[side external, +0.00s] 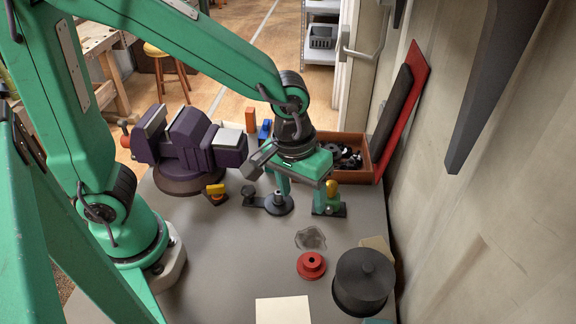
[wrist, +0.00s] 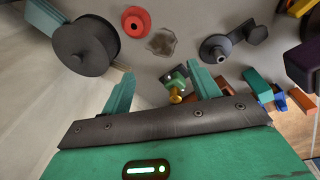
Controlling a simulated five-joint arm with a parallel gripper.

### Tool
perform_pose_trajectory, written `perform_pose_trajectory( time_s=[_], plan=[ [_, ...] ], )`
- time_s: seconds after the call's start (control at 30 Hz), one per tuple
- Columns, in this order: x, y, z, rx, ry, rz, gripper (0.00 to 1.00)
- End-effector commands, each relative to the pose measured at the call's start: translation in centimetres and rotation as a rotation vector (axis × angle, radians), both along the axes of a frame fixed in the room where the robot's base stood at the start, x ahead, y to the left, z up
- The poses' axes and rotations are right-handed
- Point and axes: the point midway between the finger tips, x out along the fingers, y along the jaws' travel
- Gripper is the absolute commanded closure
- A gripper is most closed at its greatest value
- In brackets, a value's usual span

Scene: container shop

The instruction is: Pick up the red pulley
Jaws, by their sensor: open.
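The red pulley (side external: 312,265) lies flat on the grey table, near the front right in the side view.
A dark spool (side external: 365,280) stands right of the pulley. A translucent patch (side external: 310,238) lies behind it. A green piece with a yellow knob (wrist: 176,95) shows between my fingers. A dark disc part (side external: 278,203), purple vise (side external: 190,140) and brown bin (side external: 378,146) stand farther back.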

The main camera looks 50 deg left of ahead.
Motion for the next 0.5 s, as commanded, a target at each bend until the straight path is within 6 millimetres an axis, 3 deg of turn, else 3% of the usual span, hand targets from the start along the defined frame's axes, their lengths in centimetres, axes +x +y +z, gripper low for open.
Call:
perform_pose_trajectory(
  time_s=[0.2, 0.5],
  plan=[
    [-0.7, -3.8, -3.8, 0.032, 0.076, 0.048, 0.39],
    [-1.3, -5.8, -5.8, 0.053, 0.109, 0.086, 0.39]
  ],
)
